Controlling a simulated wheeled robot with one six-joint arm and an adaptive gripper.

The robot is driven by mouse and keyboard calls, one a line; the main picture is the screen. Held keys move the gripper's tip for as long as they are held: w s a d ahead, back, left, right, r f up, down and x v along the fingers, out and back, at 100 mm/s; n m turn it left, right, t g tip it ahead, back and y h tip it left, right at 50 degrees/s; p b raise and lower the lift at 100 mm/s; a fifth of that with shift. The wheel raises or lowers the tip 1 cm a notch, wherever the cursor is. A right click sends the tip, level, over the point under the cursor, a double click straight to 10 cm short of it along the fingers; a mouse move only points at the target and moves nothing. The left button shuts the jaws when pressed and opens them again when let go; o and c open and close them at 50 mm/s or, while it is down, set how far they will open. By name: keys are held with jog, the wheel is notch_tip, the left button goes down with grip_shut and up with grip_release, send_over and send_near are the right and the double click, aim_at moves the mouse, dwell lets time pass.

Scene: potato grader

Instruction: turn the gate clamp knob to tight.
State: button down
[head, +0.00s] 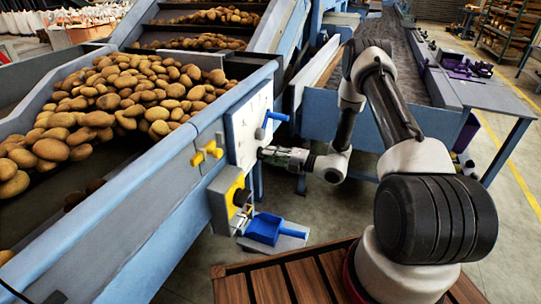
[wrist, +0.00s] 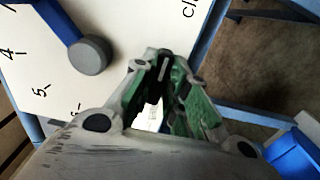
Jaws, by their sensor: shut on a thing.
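The white panel (head: 250,128) on the side of the potato conveyor carries a blue lever (head: 271,121). In the wrist view the panel (wrist: 40,80) shows printed numbers and part of a word, and the lever's round grey end (wrist: 90,56) is at upper left. My gripper (head: 264,153) reaches the lower right of the panel. In the wrist view its green-padded fingers (wrist: 160,62) are closed together on a small dark piece with a pale mark, which looks like the clamp knob (wrist: 164,70). The fingers hide most of it, and its turn position cannot be read.
A yellow handle (head: 207,153) and a yellow box with a black knob (head: 239,197) sit left of and below my gripper. A blue scoop (head: 265,229) lies low on a grey platform. Potatoes (head: 120,95) fill the conveyor. Open floor shows to the right of the panel.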

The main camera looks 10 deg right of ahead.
dwell(0.3)
jog(key=c, duration=1.4)
grip_release()
jog(key=shift+d, duration=0.1)
jog(key=v, duration=1.2)
